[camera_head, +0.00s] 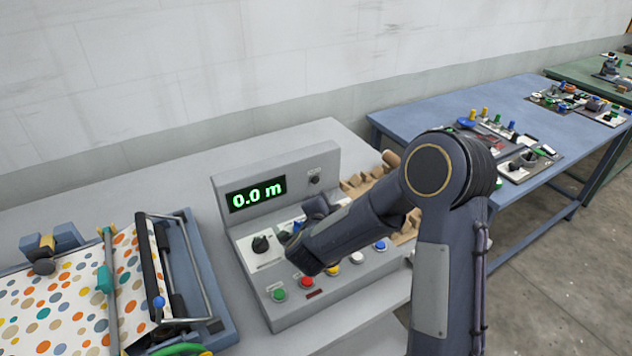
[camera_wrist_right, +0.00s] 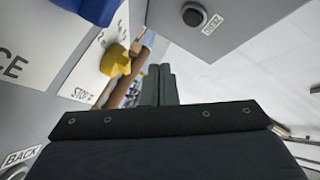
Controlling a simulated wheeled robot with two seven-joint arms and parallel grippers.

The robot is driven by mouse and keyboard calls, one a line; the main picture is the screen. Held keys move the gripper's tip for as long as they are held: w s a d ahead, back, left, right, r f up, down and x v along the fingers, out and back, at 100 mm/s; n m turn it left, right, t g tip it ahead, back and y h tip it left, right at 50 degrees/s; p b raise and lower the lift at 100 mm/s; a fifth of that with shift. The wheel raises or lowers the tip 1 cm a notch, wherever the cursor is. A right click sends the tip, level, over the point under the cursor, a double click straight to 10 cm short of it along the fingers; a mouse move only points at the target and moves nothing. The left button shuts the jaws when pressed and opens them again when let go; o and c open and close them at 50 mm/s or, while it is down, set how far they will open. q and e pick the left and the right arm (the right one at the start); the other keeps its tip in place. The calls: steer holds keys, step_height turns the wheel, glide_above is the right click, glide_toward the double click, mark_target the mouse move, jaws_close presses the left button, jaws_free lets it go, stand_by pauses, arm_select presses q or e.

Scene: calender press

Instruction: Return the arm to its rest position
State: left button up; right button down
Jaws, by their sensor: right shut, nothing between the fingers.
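My right arm (camera_head: 440,270) comes in from the lower right and bends over the grey control console (camera_head: 262,165). Its wrist end is above the button panel, and the gripper's fingers cannot be made out clearly there. In the right wrist view my right gripper (camera_wrist_right: 165,72) has its fingers together with nothing between them, close to the console face. My left gripper is out of view.
The console's display (camera_head: 256,195) reads 0.0 m. A green button (camera_head: 278,295) and a red button (camera_head: 307,282) are on its front. A roller press with dotted sheet (camera_head: 70,290) stands at left. A brown wooden rack (camera_head: 365,182) is behind my arm. A blue table (camera_head: 400,112) holds small parts.

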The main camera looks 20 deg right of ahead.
stand_by(0.5)
steer(key=shift+r, duration=0.35)
steer(key=s+a+r+n+y, duration=0.6)
steer(key=s+r+n+y, duration=0.4)
steer(key=s+y, duration=0.1)
steer(key=s+f+n+g+y, duration=0.1)
steer(key=s+f+n+g, duration=0.1)
steer(key=s, duration=0.9)
steer(key=s+f+n+g, duration=0.3)
steer(key=s+n+g, duration=0.1)
steer(key=s, duration=0.7)
steer(key=shift+a+f+n+g+y, duration=0.35)
steer(key=shift+a+n+g+y, duration=0.05)
steer(key=shift+n, duration=0.2)
